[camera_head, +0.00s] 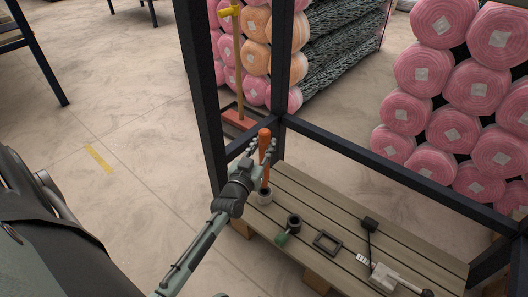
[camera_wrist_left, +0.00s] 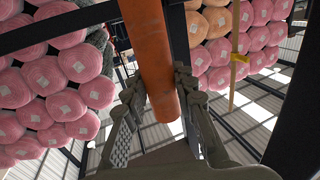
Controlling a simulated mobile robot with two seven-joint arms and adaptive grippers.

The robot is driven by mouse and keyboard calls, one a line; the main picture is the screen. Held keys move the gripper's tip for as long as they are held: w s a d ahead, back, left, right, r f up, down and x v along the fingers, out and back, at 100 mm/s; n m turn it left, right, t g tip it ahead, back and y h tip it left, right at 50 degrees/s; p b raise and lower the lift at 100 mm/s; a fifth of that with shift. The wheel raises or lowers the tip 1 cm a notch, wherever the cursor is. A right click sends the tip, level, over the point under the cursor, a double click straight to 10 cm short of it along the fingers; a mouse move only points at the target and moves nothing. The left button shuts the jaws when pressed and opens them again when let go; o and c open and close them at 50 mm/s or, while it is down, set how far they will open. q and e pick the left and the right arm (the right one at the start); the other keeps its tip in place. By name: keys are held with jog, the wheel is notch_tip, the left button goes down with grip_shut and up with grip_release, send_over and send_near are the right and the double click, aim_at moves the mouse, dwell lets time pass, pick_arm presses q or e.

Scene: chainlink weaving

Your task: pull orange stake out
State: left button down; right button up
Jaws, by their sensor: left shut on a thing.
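The orange stake (camera_head: 265,160) stands upright at the left end of the slatted wooden shelf. In the left wrist view the stake (camera_wrist_left: 152,50) passes between the two fingers (camera_wrist_left: 160,100). My right gripper is not in view.
The wooden shelf (camera_head: 350,228) also carries a dark ring with a green part (camera_head: 288,230), a black square frame (camera_head: 327,243) and a grey tool (camera_head: 385,278). Dark frame posts (camera_head: 207,90) and a crossbar (camera_head: 385,168) stand close by. Pink rolls (camera_head: 470,90) are stacked behind.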

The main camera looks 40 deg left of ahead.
pick_arm(q)
jog(key=shift+r+p, duration=0.3)
jog(key=shift+r, duration=1.1)
jog(key=shift+p, duration=0.3)
jog(key=shift+d, duration=0.1)
